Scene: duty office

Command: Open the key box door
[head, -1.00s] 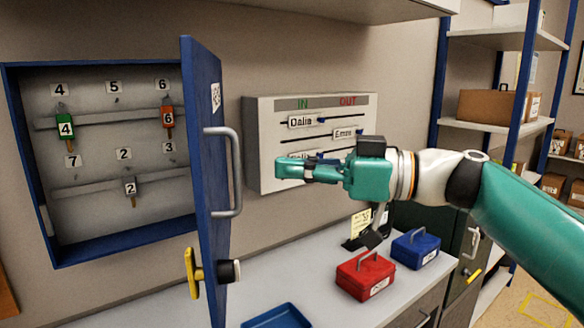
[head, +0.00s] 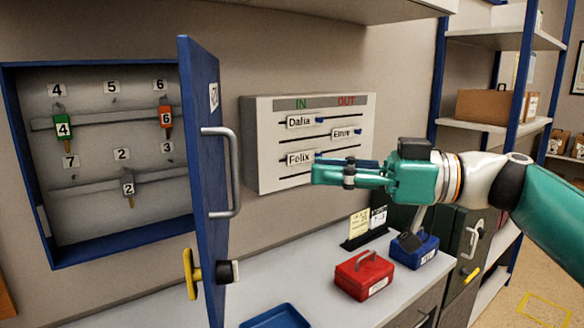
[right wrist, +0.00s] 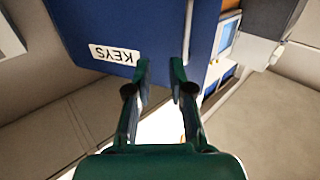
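The blue key box door (head: 203,160) stands swung wide open, roughly at a right angle to the key box (head: 120,247). It has a grey bar handle (head: 235,172) and a yellow lever (head: 191,273) low on its edge. My right gripper (head: 318,170) is to the right of the door, apart from it, in front of the in/out board. In the right wrist view its two fingers (right wrist: 161,75) are apart with nothing between them. The door also shows there with a white KEYS label (right wrist: 115,54). My left gripper is not in view.
Several keys hang inside the box, including a green-tagged one (head: 62,125) and an orange-tagged one (head: 165,117). The in/out board (head: 254,150) is on the wall. Below, a red case (head: 364,274), a blue case (head: 415,249) and a blue tray (head: 275,317) are on the counter (head: 310,280).

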